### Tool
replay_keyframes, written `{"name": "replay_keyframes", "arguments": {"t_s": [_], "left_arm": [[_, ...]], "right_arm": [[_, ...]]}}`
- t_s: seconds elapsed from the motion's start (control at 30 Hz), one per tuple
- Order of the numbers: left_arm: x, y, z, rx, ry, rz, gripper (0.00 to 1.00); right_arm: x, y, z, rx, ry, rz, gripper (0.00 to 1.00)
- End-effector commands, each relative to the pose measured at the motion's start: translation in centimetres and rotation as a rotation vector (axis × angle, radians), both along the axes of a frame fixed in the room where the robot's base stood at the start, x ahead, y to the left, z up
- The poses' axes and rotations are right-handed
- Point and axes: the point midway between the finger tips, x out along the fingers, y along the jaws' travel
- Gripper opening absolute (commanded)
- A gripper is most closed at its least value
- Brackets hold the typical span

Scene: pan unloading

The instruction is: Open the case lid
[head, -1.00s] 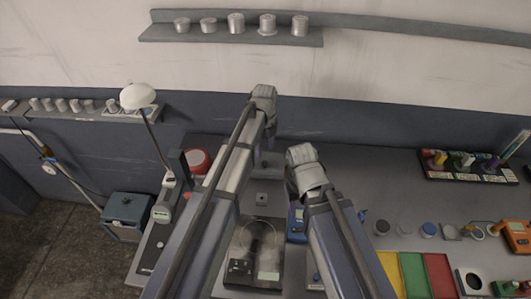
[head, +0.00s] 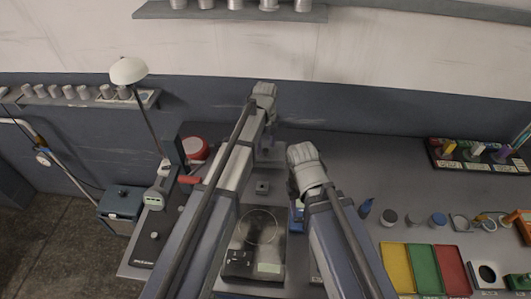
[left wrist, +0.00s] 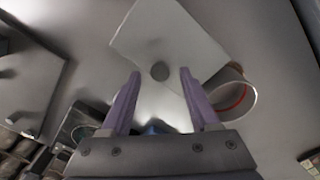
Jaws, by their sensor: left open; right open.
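In the left wrist view a pale flat panel with a round grey knob (left wrist: 160,71) lies ahead of my left gripper (left wrist: 158,85). It looks like a lid; I cannot tell for certain that it is the case's. The open fingers stand apart on either side of the knob in the picture, with no clear contact. In the head view my left gripper (head: 266,140) is over the back of the bench, its fingers largely hidden by its arm. My right gripper (head: 303,163) is to its right, above the bench; its fingertips are hidden.
A balance (head: 255,240) stands between my arms, with a small knobbed block (head: 262,187) behind it. A red round container (head: 194,149) is left of my left arm. Yellow, green and red trays (head: 424,268) are at right. A cup (left wrist: 234,92) is beside the panel.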

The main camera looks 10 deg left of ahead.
Motion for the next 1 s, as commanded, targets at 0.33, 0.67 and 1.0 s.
{"name": "replay_keyframes", "arguments": {"t_s": [0.33, 0.67, 1.0], "left_arm": [[0.0, 0.0, -1.09, 0.0, 0.0, 0.0, 0.62], [0.0, 0.0, -1.09, 0.0, 0.0, 0.0, 0.32], [-0.01, 0.01, -1.1, 0.0, 0.0, 0.0, 0.0]], "right_arm": [[-0.01, 0.0, -1.1, 0.0, 0.0, -0.001, 0.5], [0.0, -0.01, -1.1, 0.0, 0.0, -0.001, 0.5], [0.0, 0.01, -1.1, 0.0, 0.0, -0.001, 0.5]]}}
